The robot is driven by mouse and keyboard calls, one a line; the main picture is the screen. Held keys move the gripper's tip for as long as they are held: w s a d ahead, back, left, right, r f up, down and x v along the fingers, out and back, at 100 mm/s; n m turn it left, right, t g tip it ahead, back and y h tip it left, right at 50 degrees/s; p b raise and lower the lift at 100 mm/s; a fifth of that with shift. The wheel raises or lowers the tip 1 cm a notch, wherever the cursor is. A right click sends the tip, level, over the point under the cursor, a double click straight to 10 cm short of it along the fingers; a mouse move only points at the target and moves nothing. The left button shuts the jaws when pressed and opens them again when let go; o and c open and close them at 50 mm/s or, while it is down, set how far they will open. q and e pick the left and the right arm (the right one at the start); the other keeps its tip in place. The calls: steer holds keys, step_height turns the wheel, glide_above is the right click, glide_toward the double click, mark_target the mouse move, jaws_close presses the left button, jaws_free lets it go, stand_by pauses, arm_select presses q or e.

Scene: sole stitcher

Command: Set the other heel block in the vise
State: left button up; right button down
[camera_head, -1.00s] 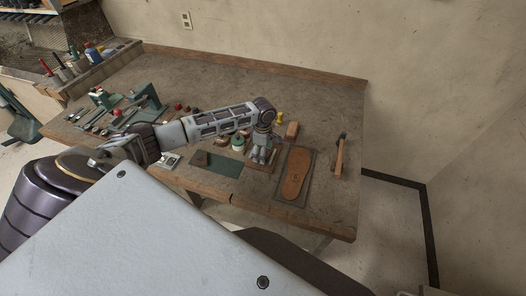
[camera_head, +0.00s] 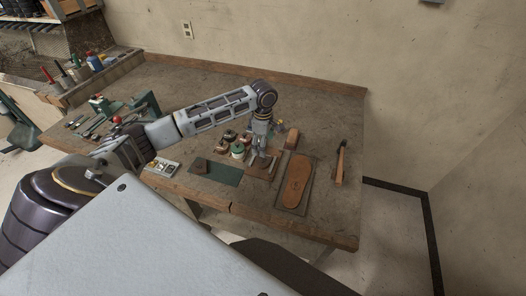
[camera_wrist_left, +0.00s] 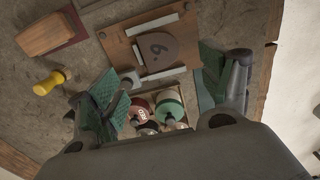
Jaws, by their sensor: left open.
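My left gripper (camera_head: 261,150) hangs over the front of the bench in the head view. Beyond the fingertips lies a brown board (camera_wrist_left: 116,44) with pale strips and a dark, rounded piece (camera_wrist_left: 158,47) marked with a number. The board also shows below the gripper in the head view (camera_head: 258,172). A small brown block (camera_head: 199,165) sits on a green mat (camera_head: 226,175) to the left. A green, vise-like tool (camera_head: 146,104) stands farther left, partly behind my arm. My right gripper is out of view.
A brown sole (camera_head: 297,178) on a dark mat and a hammer (camera_head: 340,160) lie to the right. A yellow-handled tool (camera_wrist_left: 47,84) and a brown block (camera_wrist_left: 52,33) lie nearby. The back of the bench is clear.

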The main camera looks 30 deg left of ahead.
arm_select(q)
steer(key=shift+r, duration=1.85)
